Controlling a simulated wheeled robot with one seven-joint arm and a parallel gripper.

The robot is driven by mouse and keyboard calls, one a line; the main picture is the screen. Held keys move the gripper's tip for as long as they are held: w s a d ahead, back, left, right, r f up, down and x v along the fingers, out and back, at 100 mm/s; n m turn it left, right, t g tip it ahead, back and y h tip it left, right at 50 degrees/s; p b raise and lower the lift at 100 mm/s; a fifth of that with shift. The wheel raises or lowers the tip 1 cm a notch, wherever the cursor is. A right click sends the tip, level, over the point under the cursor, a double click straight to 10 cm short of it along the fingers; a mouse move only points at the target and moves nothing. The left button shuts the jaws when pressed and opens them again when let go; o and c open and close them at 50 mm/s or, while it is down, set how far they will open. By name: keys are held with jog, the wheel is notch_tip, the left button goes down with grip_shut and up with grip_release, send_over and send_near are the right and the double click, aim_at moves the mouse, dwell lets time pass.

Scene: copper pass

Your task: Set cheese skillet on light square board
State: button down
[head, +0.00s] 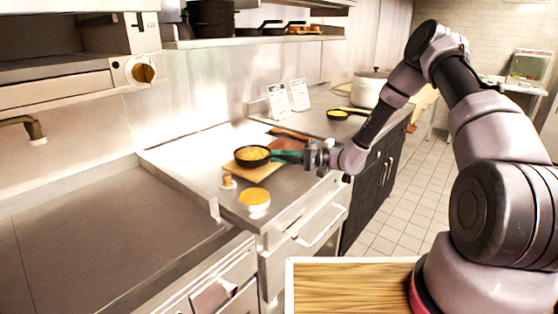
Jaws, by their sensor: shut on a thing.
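The cheese skillet (252,155) is a dark round pan with yellow filling, and its teal handle points right. The light square board (265,173) lies on the steel counter, and the skillet is over its far left part. The skillet looks level; I cannot tell whether its base touches the board or hangs just above it. My gripper (304,157) is at the right of the skillet, shut on its handle. The fingers hide the handle's end.
A bowl with orange content (254,199) and a small wooden-topped item (228,182) stand close in front of the board. A brown board (289,134) lies behind. Another skillet (338,115), two standing cards (288,98) and a pot (370,89) are farther back. Left worktop is clear.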

jog(key=shift+f, duration=0.55)
jog(key=c, duration=0.8)
grip_release()
